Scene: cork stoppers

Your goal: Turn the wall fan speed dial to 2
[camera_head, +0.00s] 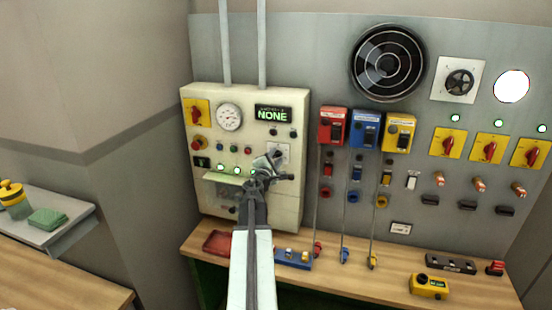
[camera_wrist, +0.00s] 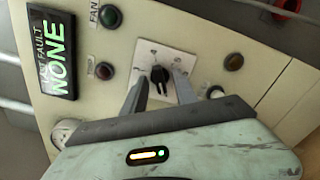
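A black dial knob (camera_wrist: 159,75) sits on a pale square plate (camera_wrist: 150,52) with small marks around it, on the cream control box. Its setting is too small to read. My gripper (camera_wrist: 159,88) is open in the wrist view, with one finger on each side of the knob and a gap visible between. I cannot tell whether the fingertips reach past the knob's face.
A display reading NONE (camera_wrist: 55,75) and several small buttons lie close around the plate. A gauge (camera_head: 229,116) is at the upper left of the box. Red, blue and yellow switch units (camera_head: 366,130) stand to its right. A wooden bench (camera_head: 390,282) runs below.

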